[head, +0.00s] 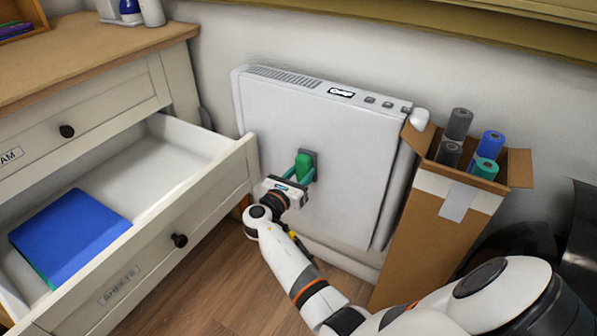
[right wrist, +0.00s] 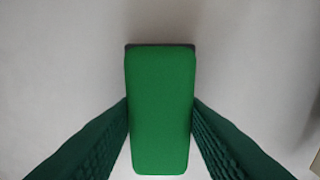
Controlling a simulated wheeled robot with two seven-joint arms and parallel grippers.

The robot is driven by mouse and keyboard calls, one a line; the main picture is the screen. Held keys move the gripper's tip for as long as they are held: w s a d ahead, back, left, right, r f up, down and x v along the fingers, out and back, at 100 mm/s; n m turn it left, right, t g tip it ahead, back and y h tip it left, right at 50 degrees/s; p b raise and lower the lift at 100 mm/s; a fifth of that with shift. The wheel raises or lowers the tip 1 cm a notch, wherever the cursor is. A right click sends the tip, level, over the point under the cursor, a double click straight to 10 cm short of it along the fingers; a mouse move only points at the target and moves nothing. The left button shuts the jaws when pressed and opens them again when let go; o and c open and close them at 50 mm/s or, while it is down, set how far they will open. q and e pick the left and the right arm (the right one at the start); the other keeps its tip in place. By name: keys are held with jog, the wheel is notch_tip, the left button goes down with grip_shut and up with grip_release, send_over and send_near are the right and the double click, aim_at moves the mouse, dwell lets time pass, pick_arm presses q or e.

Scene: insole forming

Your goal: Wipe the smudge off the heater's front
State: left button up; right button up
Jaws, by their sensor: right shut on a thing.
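The white heater (head: 345,150) stands against the wall in the middle of the head view. My right gripper (head: 300,174) is shut on a green block (head: 303,164) with a dark grey base, at the heater's front. The block (right wrist: 160,110) also shows between the two fingers in the right wrist view, with a dark edge behind its top. The base appears to be against or very near the front panel; exact contact is hard to tell. No smudge shows on the visible part of the front; the area behind the block and gripper is hidden. My left gripper is out of view.
An open drawer (head: 212,192) with a blue folder-like item (head: 70,230) juts out left of my right gripper. A tall cardboard box (head: 432,240) holding several rolls stands close to the heater's right side. Wooden floor (head: 215,290) shows below the drawer.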

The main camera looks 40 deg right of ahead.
jog(key=shift+d, duration=0.15)
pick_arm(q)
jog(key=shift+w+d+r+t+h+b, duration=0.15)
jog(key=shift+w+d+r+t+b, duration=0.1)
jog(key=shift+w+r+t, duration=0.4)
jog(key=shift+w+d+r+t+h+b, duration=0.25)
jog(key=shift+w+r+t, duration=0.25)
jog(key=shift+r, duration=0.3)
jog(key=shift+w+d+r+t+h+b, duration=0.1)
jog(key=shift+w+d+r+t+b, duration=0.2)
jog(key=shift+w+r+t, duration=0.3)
pick_arm(e)
jog(key=shift+w+a, duration=0.3)
jog(key=shift+w, duration=0.3)
jog(key=shift+w+a, duration=0.25)
jog(key=shift+w, duration=0.4)
jog(key=shift+w+a, duration=0.3)
jog(key=shift+w, duration=0.3)
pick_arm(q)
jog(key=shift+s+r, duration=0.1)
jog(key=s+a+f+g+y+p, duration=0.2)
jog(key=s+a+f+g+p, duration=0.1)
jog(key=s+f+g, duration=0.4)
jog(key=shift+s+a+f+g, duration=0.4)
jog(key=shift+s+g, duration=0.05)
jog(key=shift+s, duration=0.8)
pick_arm(e)
jog(key=v, duration=0.6)
